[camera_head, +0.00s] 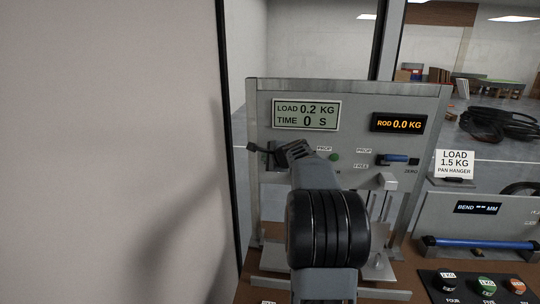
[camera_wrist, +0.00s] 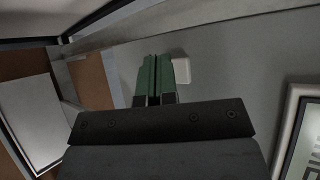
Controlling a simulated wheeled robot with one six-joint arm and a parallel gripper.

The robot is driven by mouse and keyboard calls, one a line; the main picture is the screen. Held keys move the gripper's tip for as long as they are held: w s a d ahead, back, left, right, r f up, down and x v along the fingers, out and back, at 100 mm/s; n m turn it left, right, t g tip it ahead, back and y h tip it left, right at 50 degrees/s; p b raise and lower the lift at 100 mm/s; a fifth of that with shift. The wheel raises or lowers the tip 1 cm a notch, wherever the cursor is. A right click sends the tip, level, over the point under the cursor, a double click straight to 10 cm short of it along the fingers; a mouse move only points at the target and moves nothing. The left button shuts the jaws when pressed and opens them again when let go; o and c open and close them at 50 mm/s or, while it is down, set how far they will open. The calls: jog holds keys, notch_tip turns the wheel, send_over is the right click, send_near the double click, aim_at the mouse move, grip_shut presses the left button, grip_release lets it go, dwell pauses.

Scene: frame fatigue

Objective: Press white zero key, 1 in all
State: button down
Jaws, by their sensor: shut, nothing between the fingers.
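A small white key (camera_wrist: 182,70) sits on the grey panel in the wrist view, just right of my fingertips. No lettering on it is readable, and I cannot make it out clearly in the head view, where my wrist covers part of the panel. My gripper (camera_wrist: 155,62) is shut and empty, its green fingers side by side. They look close to the panel beside the key; I cannot tell whether they touch anything. In the head view my gripper (camera_head: 268,152) is at the panel's left side, below the load display (camera_head: 306,114), which reads 0.2 KG and 0 S.
An orange display (camera_head: 399,123) reads ROD 0.0 KG. A bend meter (camera_head: 475,209) and several buttons (camera_head: 486,285) stand at the right. A pale wall (camera_head: 110,150) fills the left.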

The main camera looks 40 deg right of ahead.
jog(key=shift+w+d, duration=0.15)
jog(key=shift+w+d, duration=0.1)
jog(key=shift+w, duration=0.05)
dwell(0.5)
jog(key=shift+w+d+r, duration=0.15)
jog(key=shift+d+r, duration=0.1)
jog(key=shift+r, duration=0.05)
dwell(1.2)
jog(key=shift+f, duration=0.1)
jog(key=shift+s+a+f+b, duration=0.1)
jog(key=shift+s+f+b, duration=0.15)
jog(key=shift+f+b, duration=0.2)
jog(key=shift+f, duration=0.1)
